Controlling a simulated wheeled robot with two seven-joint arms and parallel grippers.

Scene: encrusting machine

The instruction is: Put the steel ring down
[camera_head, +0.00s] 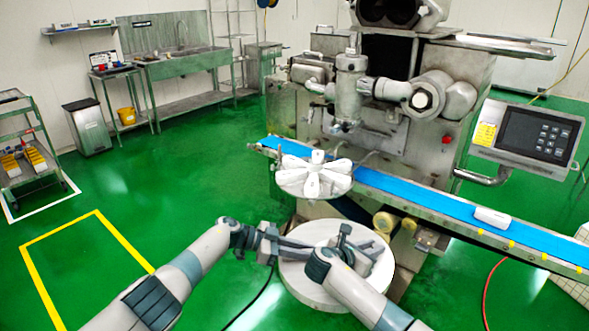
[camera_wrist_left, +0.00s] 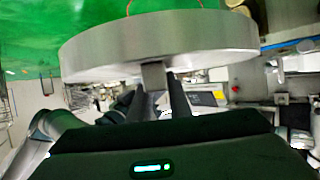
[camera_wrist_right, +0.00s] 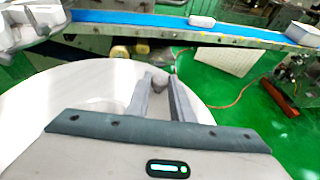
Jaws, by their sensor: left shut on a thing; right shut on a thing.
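The steel ring (camera_head: 300,284) is a broad pale round piece with a thick side wall, low in front of the machine in the head view. Its brushed wall (camera_wrist_left: 160,42) fills the top of the left wrist view. It shows in the right wrist view (camera_wrist_right: 50,105) as a pale round surface. My left gripper (camera_head: 309,245) reaches to its left part and is shut on it. My right gripper (camera_head: 343,237) is over its upper part and is shut on it; a small grey lump shows between the fingers. My arms hide part of the ring. What is under it is unclear.
A blue conveyor (camera_head: 400,192) with a white piece (camera_head: 493,217) runs behind the ring. A petalled disc (camera_head: 313,180) stands between ring and machine (camera_head: 380,130). A control panel (camera_head: 525,135) is at right. Green floor is open at left.

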